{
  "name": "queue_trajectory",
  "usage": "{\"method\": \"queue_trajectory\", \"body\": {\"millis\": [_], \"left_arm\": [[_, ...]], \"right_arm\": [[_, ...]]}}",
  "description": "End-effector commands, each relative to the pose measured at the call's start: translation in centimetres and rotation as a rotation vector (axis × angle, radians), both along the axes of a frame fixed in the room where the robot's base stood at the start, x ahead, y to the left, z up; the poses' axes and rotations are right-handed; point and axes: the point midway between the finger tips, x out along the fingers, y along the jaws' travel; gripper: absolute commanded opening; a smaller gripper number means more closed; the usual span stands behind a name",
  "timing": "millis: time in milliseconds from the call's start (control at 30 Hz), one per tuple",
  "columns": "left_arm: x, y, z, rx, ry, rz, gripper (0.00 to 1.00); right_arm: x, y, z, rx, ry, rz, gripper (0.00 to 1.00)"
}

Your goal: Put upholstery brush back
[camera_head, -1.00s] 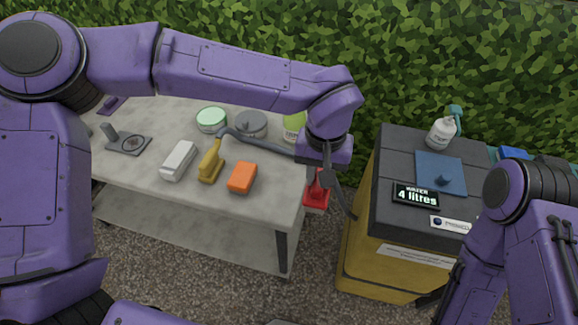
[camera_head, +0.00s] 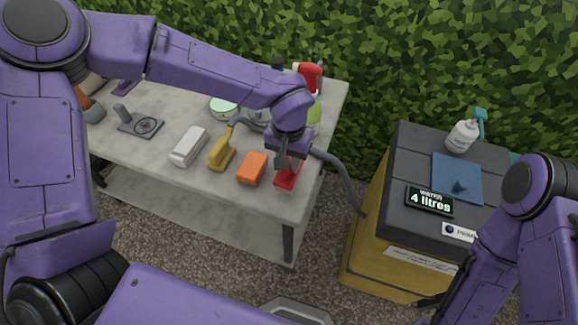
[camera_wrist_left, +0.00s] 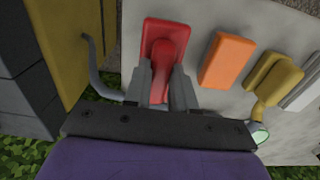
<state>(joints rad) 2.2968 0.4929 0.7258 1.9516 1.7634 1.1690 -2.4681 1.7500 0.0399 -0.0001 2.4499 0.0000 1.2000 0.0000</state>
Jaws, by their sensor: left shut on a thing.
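My left gripper (camera_head: 290,158) is shut on a red brush-like tool (camera_head: 287,178), which I take to be the upholstery brush. The tool hangs over the right end of the grey table (camera_head: 215,205), just right of an orange block (camera_head: 252,168). In the left wrist view, the red tool (camera_wrist_left: 160,42) has a wide flat body and a raised handle between the two fingers (camera_wrist_left: 165,85). Whether it touches the tabletop, I cannot tell. A dark tip of my right gripper (camera_head: 428,301) seems to show at the lower right; its jaws are unclear.
A yellow brush (camera_head: 222,153) and a white block (camera_head: 189,147) lie left of the orange block. A red-topped spray bottle (camera_head: 308,75) and a green-lidded tin (camera_head: 223,107) stand behind. A grey hose runs to the yellow-and-black water unit (camera_head: 400,225) at right.

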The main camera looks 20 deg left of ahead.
Motion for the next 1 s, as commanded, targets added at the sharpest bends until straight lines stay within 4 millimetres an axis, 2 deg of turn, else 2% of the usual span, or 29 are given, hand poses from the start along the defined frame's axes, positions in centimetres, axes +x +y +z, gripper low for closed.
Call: {"method": "queue_trajectory", "body": {"millis": [33,167,533,567,600,633,900,1000], "left_arm": [[-0.1,0.0,-1.2,0.001,0.004,-0.002,0.0],[-0.1,0.0,-2.9,0.0,0.002,-0.001,0.0],[-0.1,0.0,-3.2,-0.001,0.002,0.001,0.0],[-0.1,0.0,-3.3,-0.001,0.001,0.001,0.31],[-0.1,0.0,-3.3,-0.001,0.001,0.001,0.44],[-0.1,0.0,-3.3,-0.001,0.001,0.001,0.5],[-0.1,0.0,-3.2,-0.001,0.001,0.001,0.5],[0.0,-0.1,-2.4,-0.002,-0.002,0.0,0.5]], "right_arm": [[0.0,0.0,-0.1,0.0,0.0,0.0,0.43],[0.0,0.0,-0.2,0.0,0.0,0.0,0.43],[0.0,0.0,0.0,0.0,0.0,0.0,0.43],[0.0,0.0,0.0,0.0,0.0,0.0,0.43],[0.0,0.0,-0.1,0.0,0.0,0.0,0.43],[0.0,0.0,-0.1,0.0,0.0,0.0,0.43],[0.0,0.0,-0.1,0.0,0.0,0.0,0.43],[0.0,0.0,-0.2,0.0,0.0,0.0,0.43]]}}
